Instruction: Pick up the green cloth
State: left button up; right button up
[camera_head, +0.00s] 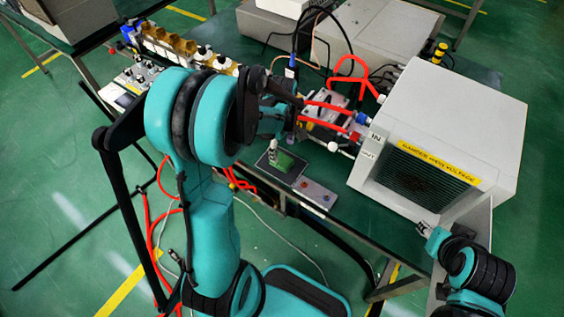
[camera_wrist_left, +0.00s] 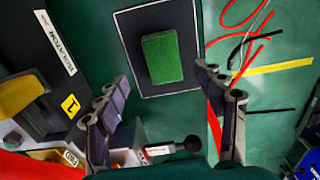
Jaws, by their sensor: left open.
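The green cloth (camera_head: 285,162) is a small block-like rectangle lying on a black pad (camera_head: 270,172) with a pale border, on the dark green table. In the left wrist view the cloth (camera_wrist_left: 162,57) lies ahead of my left gripper (camera_wrist_left: 161,78), roughly centred between its two spread fingers. The fingers are open and hold nothing. In the head view my left gripper (camera_head: 282,120) is partly hidden by its own arm, beyond the cloth. My right gripper (camera_head: 424,230) is at the lower right, away from the cloth; its finger opening is too small to judge.
A large pale box with a yellow warning label (camera_head: 440,165) stands to the right of the cloth. A grey panel with buttons (camera_head: 315,193) lies close beside the pad. Red tubes (camera_head: 330,105) and apparatus stand behind. The wrist view shows a black-knobbed lever (camera_wrist_left: 185,145) near the fingers.

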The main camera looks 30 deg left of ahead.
aim_at(282, 159)
pick_arm(q)
jog(key=f+b, duration=0.1)
jog(key=f, duration=0.2)
jog(key=f+b, duration=0.1)
jog(key=f, duration=0.1)
jog(key=shift+s+f+b, duration=0.2)
jog(key=shift+s+b, duration=0.05)
jog(key=shift+b, duration=0.05)
jog(key=c, duration=1)
